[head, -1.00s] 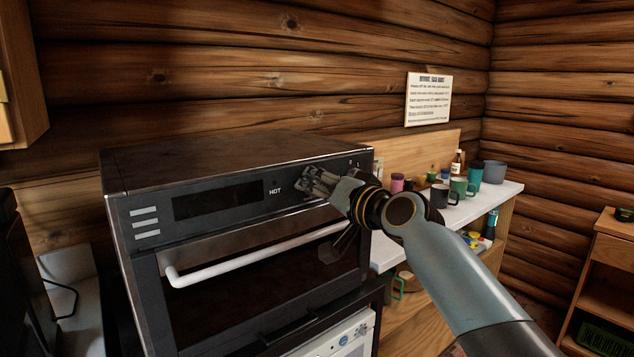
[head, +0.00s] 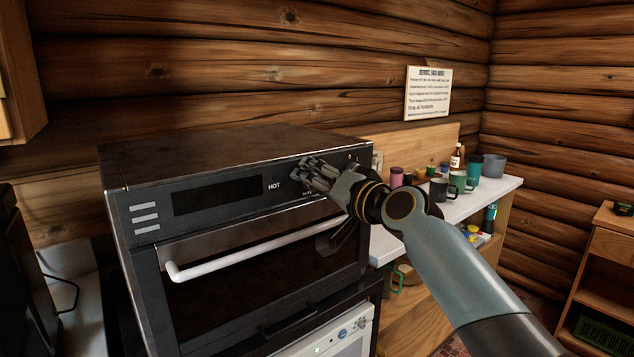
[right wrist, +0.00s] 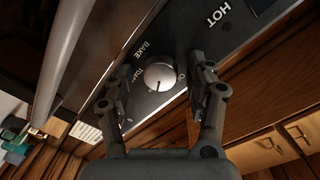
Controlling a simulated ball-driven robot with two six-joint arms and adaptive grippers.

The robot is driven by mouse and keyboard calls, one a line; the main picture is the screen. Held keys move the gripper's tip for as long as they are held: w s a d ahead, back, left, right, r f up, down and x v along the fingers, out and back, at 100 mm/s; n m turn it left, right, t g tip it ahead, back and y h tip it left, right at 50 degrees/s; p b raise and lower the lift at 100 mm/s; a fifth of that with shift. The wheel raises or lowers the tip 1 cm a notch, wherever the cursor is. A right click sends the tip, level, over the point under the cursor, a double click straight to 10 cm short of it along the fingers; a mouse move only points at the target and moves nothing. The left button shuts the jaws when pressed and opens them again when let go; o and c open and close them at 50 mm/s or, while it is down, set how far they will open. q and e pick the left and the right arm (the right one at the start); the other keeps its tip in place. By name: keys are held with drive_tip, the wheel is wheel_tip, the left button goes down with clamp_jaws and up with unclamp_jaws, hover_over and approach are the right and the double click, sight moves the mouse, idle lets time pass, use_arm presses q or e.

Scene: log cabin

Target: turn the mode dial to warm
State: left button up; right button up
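The dark oven (head: 235,145) stands at left centre in the head view, its control panel facing me. A round silver dial (right wrist: 159,77) shows in the right wrist view, with BAKE and TOAST printed beside it. Its pointer setting is too small to read for sure, and I see no WARM label. My right gripper (head: 317,174) is at the right part of the panel in the head view and covers the dial there. In the right wrist view its fingers (right wrist: 157,98) are apart, one on each side of the dial, with a gap around it. My left gripper is not in view.
A white door handle (head: 255,254) sticks out below the panel. To the right, a white counter (head: 470,201) carries several mugs and a bottle (head: 456,157). A notice (head: 428,93) hangs on the log wall.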

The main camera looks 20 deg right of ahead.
drive_tip(key=v, duration=1.2)
